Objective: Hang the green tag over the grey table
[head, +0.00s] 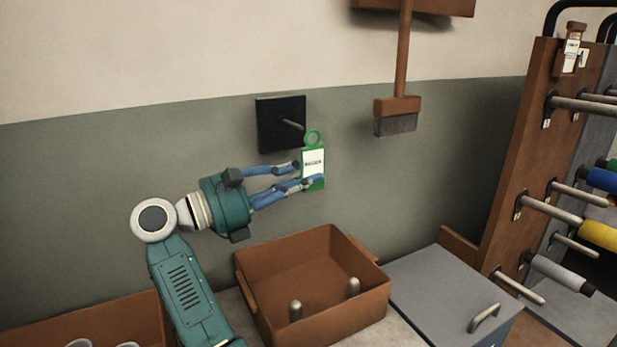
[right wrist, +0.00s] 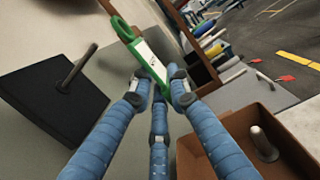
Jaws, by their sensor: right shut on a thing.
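The green tag (head: 313,168) has a white label and a ring at its top. My right gripper (head: 302,174) is shut on its lower part and holds it upright in front of the wall. A black square plate (head: 268,122) with a grey peg (head: 293,125) is on the wall. In the head view the tag's ring appears just right of the peg's tip. In the right wrist view the tag (right wrist: 138,70) is between the fingers (right wrist: 160,88), and the peg (right wrist: 80,68) is to the left, apart from the ring. My left gripper is not in view.
Below is a brown box (head: 262,298) with two metal pegs inside. A grey-topped cabinet (head: 440,290) with a handle stands right of it. A brush (head: 397,118) hangs on the wall to the right. A spool rack (head: 520,180) stands at far right.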

